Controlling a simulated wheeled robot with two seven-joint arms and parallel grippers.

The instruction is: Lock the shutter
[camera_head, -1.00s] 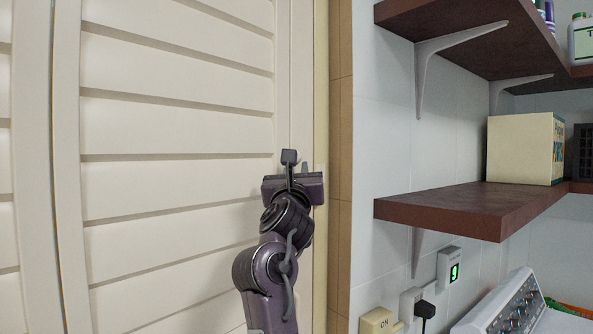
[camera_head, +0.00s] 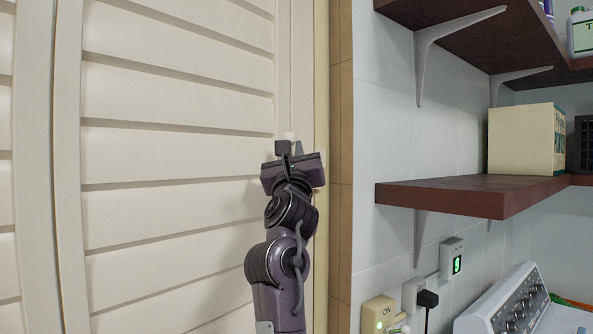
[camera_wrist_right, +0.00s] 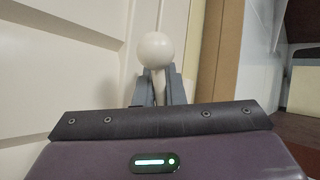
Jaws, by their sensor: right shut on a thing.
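The cream louvred shutter (camera_head: 178,150) fills the left of the head view and looks closed against its frame. A small white round knob (camera_head: 289,135) shows at the shutter's right edge, just above my gripper. In the right wrist view the knob (camera_wrist_right: 155,50) stands between and just beyond the fingertips. My right gripper (camera_head: 291,148) is at the shutter's right edge. In the right wrist view its fingers (camera_wrist_right: 160,88) are shut on the knob's pale stem. The fingers and gripper body hide the lower part of the stem. My left gripper is not in view.
A tan tiled edge (camera_head: 340,150) runs beside the shutter frame. To the right, a dark red shelf (camera_head: 460,197) holds a cream box (camera_head: 522,140). Below are wall switches (camera_head: 378,312), a plug (camera_head: 428,298) and a white appliance (camera_head: 510,305).

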